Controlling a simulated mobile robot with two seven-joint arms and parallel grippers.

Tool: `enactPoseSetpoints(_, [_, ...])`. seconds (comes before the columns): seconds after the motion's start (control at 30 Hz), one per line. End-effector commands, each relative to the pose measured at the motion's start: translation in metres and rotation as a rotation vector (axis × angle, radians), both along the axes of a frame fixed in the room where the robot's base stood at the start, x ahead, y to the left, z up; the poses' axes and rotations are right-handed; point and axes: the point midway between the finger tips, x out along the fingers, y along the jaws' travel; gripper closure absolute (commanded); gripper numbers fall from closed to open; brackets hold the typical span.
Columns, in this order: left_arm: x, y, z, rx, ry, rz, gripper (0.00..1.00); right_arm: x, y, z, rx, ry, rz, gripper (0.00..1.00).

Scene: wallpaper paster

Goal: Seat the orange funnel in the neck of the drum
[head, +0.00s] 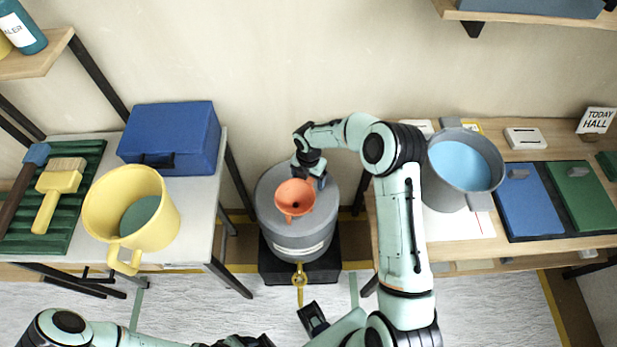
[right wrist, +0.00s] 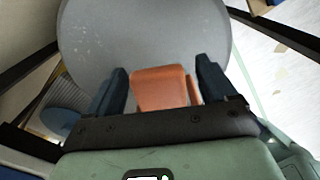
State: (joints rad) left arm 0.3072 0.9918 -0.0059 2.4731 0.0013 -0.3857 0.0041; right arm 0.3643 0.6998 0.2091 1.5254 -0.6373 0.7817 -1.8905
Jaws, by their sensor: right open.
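My right gripper (head: 311,176) is open at the funnel's back side. In the right wrist view, the funnel (right wrist: 161,88) shows between the two open fingers (right wrist: 160,92), with the drum's grey top (right wrist: 140,35) beyond. My left arm is at the bottom left; its gripper is not clear at the lower edge.
The drum stands on a black base with a brass tap (head: 299,278) in front. A right bench holds a grey bucket (head: 450,190) and blue and green books.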

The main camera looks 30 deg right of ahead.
Motion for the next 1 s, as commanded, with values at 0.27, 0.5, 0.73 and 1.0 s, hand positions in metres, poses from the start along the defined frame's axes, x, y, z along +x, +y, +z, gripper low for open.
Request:
enactPoseSetpoints(0.27, [0.001,0.000,0.003,-0.001,-0.002,0.000,0.35,0.001,-0.001,0.050,-0.002,-0.005,-0.001,0.15])
enactPoseSetpoints(0.5, [0.003,0.000,0.007,0.000,-0.003,0.000,0.35,0.001,0.000,0.102,-0.001,-0.004,-0.001,0.15])
enactPoseSetpoints(0.73, [0.004,0.000,0.009,0.000,-0.004,0.000,0.35,0.001,0.000,0.128,-0.001,-0.003,0.001,0.15])
enactPoseSetpoints(1.0, [0.004,0.000,0.009,0.000,-0.004,0.000,0.35,0.000,0.000,0.131,0.000,-0.001,0.001,0.15])
